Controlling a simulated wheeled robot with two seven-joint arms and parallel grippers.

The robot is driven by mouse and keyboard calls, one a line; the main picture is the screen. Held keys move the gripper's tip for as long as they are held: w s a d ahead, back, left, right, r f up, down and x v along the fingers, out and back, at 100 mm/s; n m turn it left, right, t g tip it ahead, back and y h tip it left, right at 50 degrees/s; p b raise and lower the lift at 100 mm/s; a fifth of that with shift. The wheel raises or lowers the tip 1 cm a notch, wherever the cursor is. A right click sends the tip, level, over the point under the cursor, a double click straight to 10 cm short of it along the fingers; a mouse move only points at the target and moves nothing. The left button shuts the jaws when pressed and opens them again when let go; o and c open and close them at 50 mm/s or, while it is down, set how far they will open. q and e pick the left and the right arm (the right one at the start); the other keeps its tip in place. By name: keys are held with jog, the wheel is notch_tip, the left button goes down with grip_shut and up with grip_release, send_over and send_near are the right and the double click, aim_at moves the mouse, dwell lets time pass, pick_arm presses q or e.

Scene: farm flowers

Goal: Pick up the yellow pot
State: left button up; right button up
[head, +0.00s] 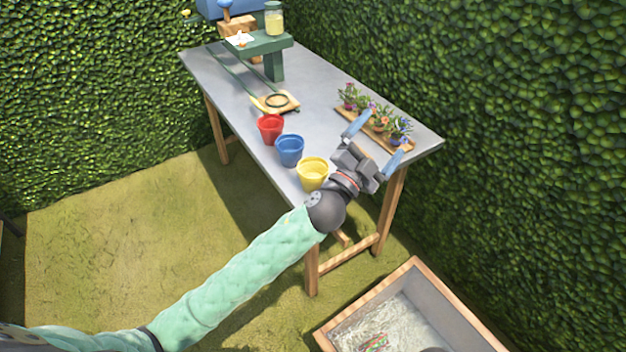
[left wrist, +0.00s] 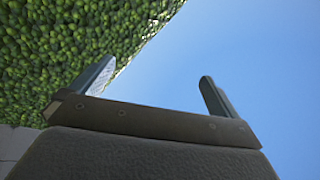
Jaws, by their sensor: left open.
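The yellow pot (head: 311,174) stands upright near the front edge of the grey table (head: 335,110), the nearest in a row of three pots. My left gripper (head: 375,144) is beside it on the right, apart from its rim as far as I can tell, with the wrist close to the pot's lower right. Its two blue fingers are spread wide with nothing between them. In the left wrist view the open fingers (left wrist: 152,85) point at hedge and blue sky, and the pot is not visible. My right gripper is not in view.
A blue pot (head: 289,150) and a red pot (head: 270,128) stand behind the yellow one. A wooden tray of flowers (head: 348,122) lies near the left gripper. A green stand (head: 273,65) holds a jar (head: 274,19). A wooden crate (head: 411,272) sits on the ground at the right.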

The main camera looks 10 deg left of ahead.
pick_arm(q)
jog(key=s+d+r+m+g+h, duration=0.1)
jog(key=d+r+m+g+h, duration=0.45)
jog(key=m+h, duration=0.35)
jog(key=m+g+y+p, duration=0.1)
jog(key=m+g+y, duration=1.4)
jog(key=y, duration=0.5)
send_near(313, 173)
jog(key=s+m, duration=0.1)
jog(key=s, duration=0.3)
jog(key=shift+w+d+t, duration=0.1)
jog(key=shift+d+t, duration=0.2)
jog(key=shift+t, duration=0.15)
jog(key=shift+f+p, duration=0.35)
jog(key=shift+f, duration=0.7)
jog(key=f+p, duration=0.2)
jog(key=f, duration=0.3)
jog(key=shift+w+d+p, duration=0.1)
jog(key=shift+w+p, duration=0.15)
jog(key=shift+p, duration=0.15)
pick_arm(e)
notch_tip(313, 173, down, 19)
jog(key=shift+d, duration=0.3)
